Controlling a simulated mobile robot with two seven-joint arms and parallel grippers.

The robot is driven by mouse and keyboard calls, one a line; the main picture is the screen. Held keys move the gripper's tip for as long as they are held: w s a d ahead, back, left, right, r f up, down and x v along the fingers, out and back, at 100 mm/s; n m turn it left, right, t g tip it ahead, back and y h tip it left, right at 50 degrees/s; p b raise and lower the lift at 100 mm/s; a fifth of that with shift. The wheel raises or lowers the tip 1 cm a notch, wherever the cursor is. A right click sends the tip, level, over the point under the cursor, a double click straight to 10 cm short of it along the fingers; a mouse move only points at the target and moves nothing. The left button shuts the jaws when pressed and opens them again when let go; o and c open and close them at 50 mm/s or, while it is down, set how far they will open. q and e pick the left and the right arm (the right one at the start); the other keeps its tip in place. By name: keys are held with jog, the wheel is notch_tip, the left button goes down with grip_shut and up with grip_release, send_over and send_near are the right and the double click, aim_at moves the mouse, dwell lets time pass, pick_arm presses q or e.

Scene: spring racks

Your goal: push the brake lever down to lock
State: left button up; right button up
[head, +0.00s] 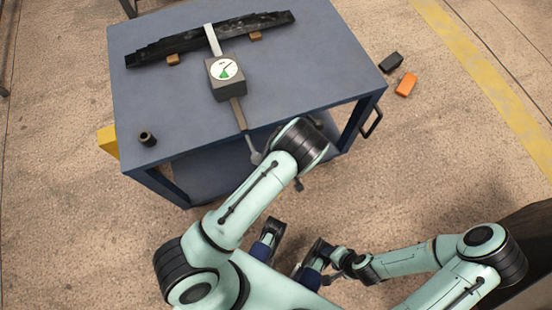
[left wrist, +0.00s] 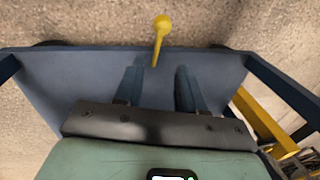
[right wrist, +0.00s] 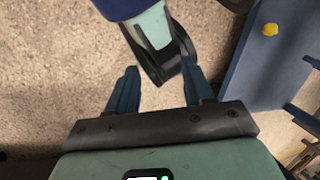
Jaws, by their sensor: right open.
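The brake lever (left wrist: 161,30) is a yellow stick with a round knob. In the left wrist view it stands at the edge of a blue cart surface (left wrist: 90,75), just beyond my fingertips and between their lines. Its knob (right wrist: 270,30) also shows in the right wrist view. The lever is hidden in the head view. My left gripper (left wrist: 157,75) is open and empty, apart from the lever; in the head view my arm covers it. My right gripper (right wrist: 158,75) is open and empty above the floor, away from the cart.
The blue cart (head: 180,100) carries a dark leaf spring (head: 200,38), a gauge box (head: 225,78) and a small dark cup (head: 147,139). A black block (head: 393,62) and an orange block (head: 406,85) lie on the floor. Part of my own body is close to my right gripper.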

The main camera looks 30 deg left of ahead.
pick_arm(q)
jog(key=f+b, duration=0.1)
jog(key=f, duration=0.3)
jog(key=s+a+f+b, duration=0.1)
jog(key=f, duration=0.4)
jog(key=f+b, duration=0.1)
jog(key=f, duration=0.3)
jog(key=shift+s+a+f, duration=0.25)
jog(key=shift+s+a, duration=0.05)
jog(key=shift+s, duration=0.05)
pick_arm(e)
jog(key=w+d+f+t, duration=0.1)
jog(key=w+d+f, duration=0.1)
jog(key=w+f, duration=0.2)
jog(key=shift+w+d+f+t+h, duration=0.15)
jog(key=shift+w+d+t+h, duration=0.1)
jog(key=shift+w+t+h, duration=0.25)
jog(key=shift+w, duration=0.1)
pick_arm(q)
grip_shut()
